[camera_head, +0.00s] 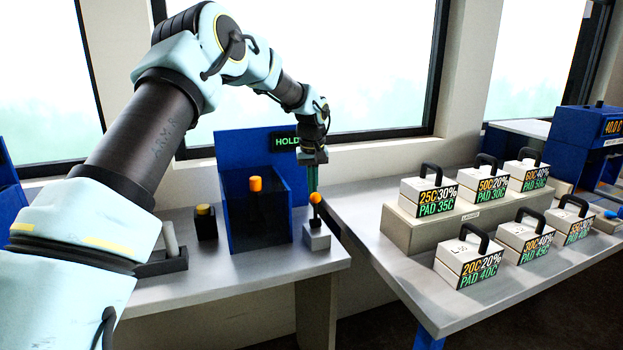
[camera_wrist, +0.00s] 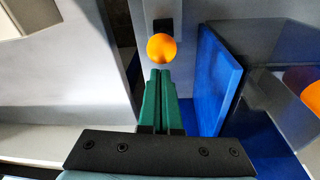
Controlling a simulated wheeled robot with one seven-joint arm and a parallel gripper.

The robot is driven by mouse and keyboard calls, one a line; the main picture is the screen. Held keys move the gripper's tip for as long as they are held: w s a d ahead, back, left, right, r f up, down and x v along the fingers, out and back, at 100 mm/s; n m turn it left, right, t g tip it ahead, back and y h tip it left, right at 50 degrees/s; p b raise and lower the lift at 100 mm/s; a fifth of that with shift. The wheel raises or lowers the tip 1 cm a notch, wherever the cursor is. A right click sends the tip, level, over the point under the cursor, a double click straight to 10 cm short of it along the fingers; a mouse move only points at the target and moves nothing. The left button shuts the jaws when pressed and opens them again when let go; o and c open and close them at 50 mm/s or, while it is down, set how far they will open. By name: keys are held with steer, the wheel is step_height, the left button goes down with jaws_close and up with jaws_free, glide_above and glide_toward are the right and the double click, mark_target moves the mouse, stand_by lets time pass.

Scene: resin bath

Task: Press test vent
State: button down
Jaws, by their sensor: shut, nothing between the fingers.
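My gripper (camera_head: 312,186) has green fingers and is shut and empty, pointing down over the right end of the left bench. In the wrist view the shut fingertips (camera_wrist: 160,76) lie close to an orange ball knob (camera_wrist: 162,47); I cannot tell whether they touch it. In the head view this knob (camera_head: 316,198) tops a short dark stem on a grey block (camera_head: 317,237), just below the fingers.
A blue tank (camera_head: 260,215) with see-through walls and an orange-topped part stands left of the grey block. A sign reads HOLD (camera_head: 286,142). Several labelled, handled white boxes (camera_head: 470,262) stand on the right bench (camera_head: 400,285). A gap separates the benches.

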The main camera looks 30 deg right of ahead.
steer(key=shift+s+a+r, duration=0.1)
steer(key=shift+s+a, duration=0.05)
steer(key=shift+s, duration=0.2)
steer(key=shift+s, duration=0.1)
steer(key=shift+s+t+b, duration=0.15)
steer(key=shift+t+b, duration=0.15)
steer(key=shift+b, duration=0.5)
